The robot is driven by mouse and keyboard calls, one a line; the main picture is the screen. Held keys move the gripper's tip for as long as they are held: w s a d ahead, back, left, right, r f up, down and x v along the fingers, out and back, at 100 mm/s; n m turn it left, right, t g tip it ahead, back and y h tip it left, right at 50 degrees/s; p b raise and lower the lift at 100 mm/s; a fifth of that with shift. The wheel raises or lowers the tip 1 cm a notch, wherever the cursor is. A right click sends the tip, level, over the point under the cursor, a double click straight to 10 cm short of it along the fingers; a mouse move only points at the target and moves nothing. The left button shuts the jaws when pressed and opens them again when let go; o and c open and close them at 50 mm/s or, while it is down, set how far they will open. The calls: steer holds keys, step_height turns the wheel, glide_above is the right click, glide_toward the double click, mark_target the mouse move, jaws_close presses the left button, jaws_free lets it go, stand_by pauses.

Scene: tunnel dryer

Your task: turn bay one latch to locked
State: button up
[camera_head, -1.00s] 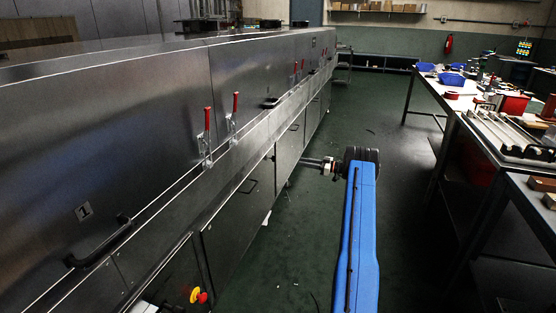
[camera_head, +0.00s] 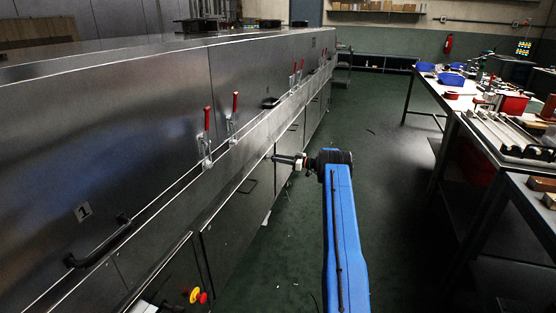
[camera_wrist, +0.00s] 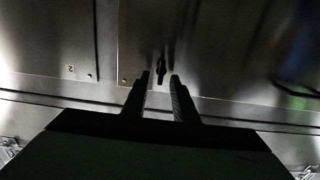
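My gripper (camera_wrist: 160,82) is open in the wrist view, its two dark fingers apart. A small dark latch (camera_wrist: 160,68) on the steel front shows between and just beyond the fingertips. I see no contact, and the remaining distance is hard to judge. In the head view my gripper (camera_head: 274,158) is at the dryer's lower front panels, with the latch too small or hidden there. A plate marked 1 (camera_head: 84,212) is on the near upper panel. A small mark that looks like a 2 (camera_wrist: 70,69) is left of the latch. The latch's bay is unclear.
Red-handled clamps (camera_head: 207,125) stand along the dryer's front edge. A black bar handle (camera_head: 97,243) and a red and yellow stop button (camera_head: 198,296) are nearer. Worktables (camera_head: 520,165) stand at the right. The green floor between is mostly clear.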

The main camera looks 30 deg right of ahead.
steer(key=shift+w+a, duration=0.2)
jaws_close()
